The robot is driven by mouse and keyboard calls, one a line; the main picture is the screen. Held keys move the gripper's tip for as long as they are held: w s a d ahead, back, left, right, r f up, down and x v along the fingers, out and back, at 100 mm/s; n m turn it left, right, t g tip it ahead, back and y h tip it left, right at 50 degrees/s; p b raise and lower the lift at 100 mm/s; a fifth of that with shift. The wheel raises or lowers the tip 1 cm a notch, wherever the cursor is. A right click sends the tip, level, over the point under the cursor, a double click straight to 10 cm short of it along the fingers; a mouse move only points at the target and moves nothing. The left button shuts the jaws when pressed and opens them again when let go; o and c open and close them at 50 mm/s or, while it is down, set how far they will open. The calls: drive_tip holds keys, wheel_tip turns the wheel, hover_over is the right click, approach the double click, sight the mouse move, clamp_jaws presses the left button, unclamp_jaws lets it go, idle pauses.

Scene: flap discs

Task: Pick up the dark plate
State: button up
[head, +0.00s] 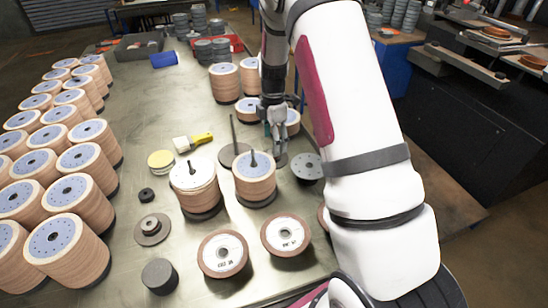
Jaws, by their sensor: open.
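My gripper (277,142) points down over the table, right of the middle of the picture, with its fingers apart and nothing seen between them. Several dark round pieces could be the dark plate. A dark grey disc with small holes (308,168) lies just right of and nearer than the fingertips, partly beside my arm. A dark round base with an upright rod (234,154) stands left of the gripper. A flat grey-brown disc with a hub (152,230) lies at the front left. I cannot tell whether the fingertips touch anything.
Tall flap disc stacks (68,208) fill the left side of the table (185,100). Two stacks, one on a spindle (254,178), stand in front of the gripper. Other stacks (224,82) stand behind it.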

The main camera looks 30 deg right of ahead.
drive_tip(key=shift+w+d+f+p, duration=0.15)
drive_tip(key=shift+f+p, duration=0.1)
drive_tip(key=shift+f, duration=1.05)
drive_tip(key=shift+d+f+p, duration=0.1)
drive_tip(key=shift+f+p, duration=0.15)
drive_tip(key=shift+f, duration=1.05)
drive_tip(key=shift+c, duration=0.5)
